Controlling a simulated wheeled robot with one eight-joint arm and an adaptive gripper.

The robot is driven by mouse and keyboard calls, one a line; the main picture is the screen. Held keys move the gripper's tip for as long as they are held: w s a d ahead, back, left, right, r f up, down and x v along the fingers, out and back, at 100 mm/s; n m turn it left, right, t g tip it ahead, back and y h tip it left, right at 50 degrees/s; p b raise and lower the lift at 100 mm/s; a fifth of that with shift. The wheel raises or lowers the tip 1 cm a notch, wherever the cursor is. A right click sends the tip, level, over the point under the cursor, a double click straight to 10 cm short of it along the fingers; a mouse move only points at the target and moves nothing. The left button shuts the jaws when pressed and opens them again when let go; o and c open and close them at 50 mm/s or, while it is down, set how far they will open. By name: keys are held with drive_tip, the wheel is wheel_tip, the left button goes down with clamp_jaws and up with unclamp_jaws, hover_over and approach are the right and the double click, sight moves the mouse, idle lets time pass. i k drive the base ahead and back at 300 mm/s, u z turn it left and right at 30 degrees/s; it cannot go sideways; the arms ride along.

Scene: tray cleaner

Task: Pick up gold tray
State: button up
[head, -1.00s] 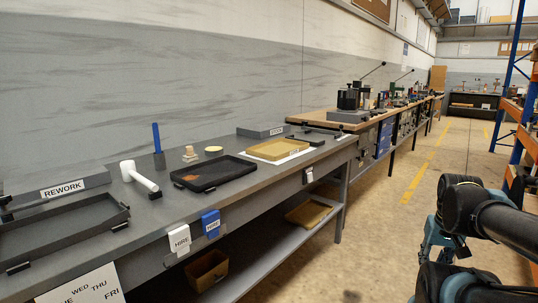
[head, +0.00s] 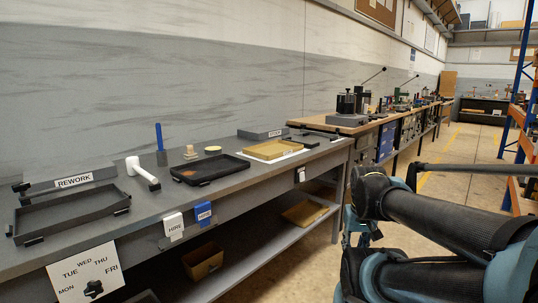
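A gold tray (head: 271,149) lies on a white sheet (head: 292,155) on the grey workbench, right of a black tray (head: 209,170). A second gold tray (head: 305,213) lies on the shelf below the bench. My arm comes in from the right side of the head view, in front of the bench's right end. My gripper cannot be made out, so its state is hidden. Nothing of mine touches either gold tray.
An empty dark grey tray (head: 70,218) is at the bench's left. A white mallet (head: 142,173), a blue-handled tool (head: 160,145) and a small round dish (head: 213,150) stand along the back. A brown bin (head: 203,264) is on the shelf. The aisle floor at right is open.

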sight(268, 150)
drive_tip(key=u, duration=0.05)
drive_tip(key=i, duration=1)
drive_tip(key=z, duration=0.05)
